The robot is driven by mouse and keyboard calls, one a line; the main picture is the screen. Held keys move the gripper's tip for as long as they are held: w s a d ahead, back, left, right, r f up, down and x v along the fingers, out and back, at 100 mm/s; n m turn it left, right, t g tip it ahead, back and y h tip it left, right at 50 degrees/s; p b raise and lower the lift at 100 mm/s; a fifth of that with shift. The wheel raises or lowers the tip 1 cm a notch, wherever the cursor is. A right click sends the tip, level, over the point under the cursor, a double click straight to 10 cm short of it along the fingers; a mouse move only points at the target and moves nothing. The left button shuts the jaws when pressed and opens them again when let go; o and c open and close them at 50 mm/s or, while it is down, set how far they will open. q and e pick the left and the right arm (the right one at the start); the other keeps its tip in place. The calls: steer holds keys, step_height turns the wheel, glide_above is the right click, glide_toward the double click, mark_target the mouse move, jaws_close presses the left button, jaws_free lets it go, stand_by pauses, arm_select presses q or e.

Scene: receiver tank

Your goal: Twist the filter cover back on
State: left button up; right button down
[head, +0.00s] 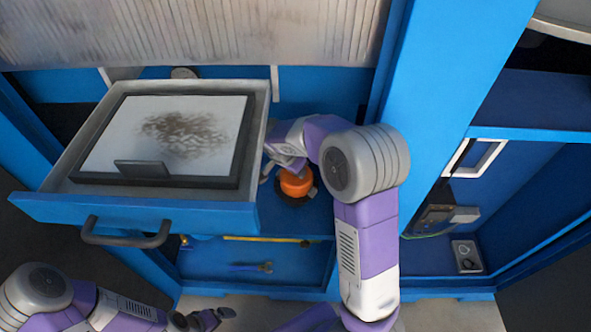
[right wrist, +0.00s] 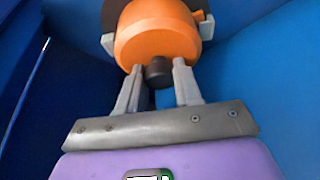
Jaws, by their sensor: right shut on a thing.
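The orange filter cover (head: 296,183) is in the lower cabinet bay, just right of the pulled-out drawer. In the right wrist view the cover (right wrist: 158,35) fills the top middle, with a dark knob (right wrist: 158,72) facing my palm. My right gripper (right wrist: 157,80) is shut on the cover, with the knob between its fingers. A dark part shows behind the cover, but the cover hides how the two meet. My left gripper (head: 211,319) is low at the bottom left, away from the cover; its jaw opening is unclear.
The open drawer (head: 230,217), with a dark-framed panel (head: 120,125) on it, juts out left of the cover. A blue post (head: 430,80) stands to the right. A yellow rod (head: 265,239) and a blue tool (head: 252,267) lie in the bay below.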

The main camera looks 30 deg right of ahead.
steer(key=m+g, duration=0.1)
steer(key=m, duration=0.2)
steer(key=shift+w+m, duration=0.1)
steer(key=shift+m, duration=0.3)
jaws_free()
stand_by(0.5)
stand_by(0.3)
steer(key=shift+r, duration=0.1)
